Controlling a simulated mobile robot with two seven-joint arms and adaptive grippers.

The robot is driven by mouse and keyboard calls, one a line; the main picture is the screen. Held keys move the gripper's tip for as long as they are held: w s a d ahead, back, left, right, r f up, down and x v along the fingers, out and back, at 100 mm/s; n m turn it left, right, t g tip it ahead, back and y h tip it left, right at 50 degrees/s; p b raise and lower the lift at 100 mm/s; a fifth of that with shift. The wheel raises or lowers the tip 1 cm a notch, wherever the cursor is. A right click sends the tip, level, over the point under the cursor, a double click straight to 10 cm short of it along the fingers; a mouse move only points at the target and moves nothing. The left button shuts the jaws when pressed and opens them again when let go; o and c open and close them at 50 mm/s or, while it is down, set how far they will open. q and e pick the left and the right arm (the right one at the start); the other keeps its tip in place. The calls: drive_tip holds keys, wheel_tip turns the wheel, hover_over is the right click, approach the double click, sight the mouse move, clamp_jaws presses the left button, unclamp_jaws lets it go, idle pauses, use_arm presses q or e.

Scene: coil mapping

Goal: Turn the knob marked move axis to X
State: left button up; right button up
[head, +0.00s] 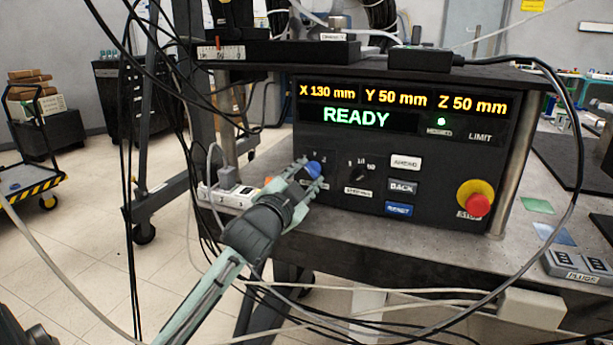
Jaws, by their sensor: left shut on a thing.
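A black control box (455,150) stands on the metal table. Its display reads X 130 mm, Y 50 mm, Z 50 mm and READY. A blue knob (313,169) sits at the lower left of its panel. My left gripper (316,172) is shut on this blue knob, a finger on each side. The gripper hides most of the knob's marks and label, so I cannot read its setting. A second, black knob (359,175) sits just right of it. My right gripper is not in view.
Right of the knobs are the buttons, including BACK (402,187), and a red stop button (477,204) on yellow. A power strip (231,196) lies left of the box. Black cables hang in front at the left and loop across the right.

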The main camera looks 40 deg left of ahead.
use_arm(q)
drive_tip(key=o, duration=1.1)
drive_tip(key=v, duration=0.7)
drive_tip(key=shift+s, duration=0.25)
